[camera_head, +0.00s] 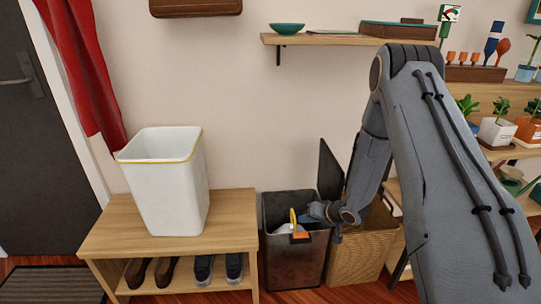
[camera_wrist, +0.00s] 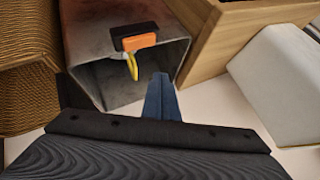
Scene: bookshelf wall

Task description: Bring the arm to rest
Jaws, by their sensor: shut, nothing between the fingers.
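My arm reaches in from the right of the head view and bends down to a dark grey bin (camera_head: 295,258) on the floor. My gripper (camera_head: 314,210) is at the right side of the bin's mouth; I cannot tell whether it touches the rim. In the wrist view the blue fingers of my gripper (camera_wrist: 161,80) are together, with nothing between them, and point toward the bin (camera_wrist: 100,82). An orange and black label (camera_wrist: 138,38) is on the bin. A yellow curved thing (camera_head: 293,217) and something white show at the bin's mouth.
A wooden bench (camera_head: 120,230) with shoes underneath bears a white bin (camera_head: 165,190) on the left. A wicker basket (camera_head: 355,255) stands right of the dark bin. A wall shelf (camera_head: 330,40) and plant shelves are above and right. Bare wall lies between.

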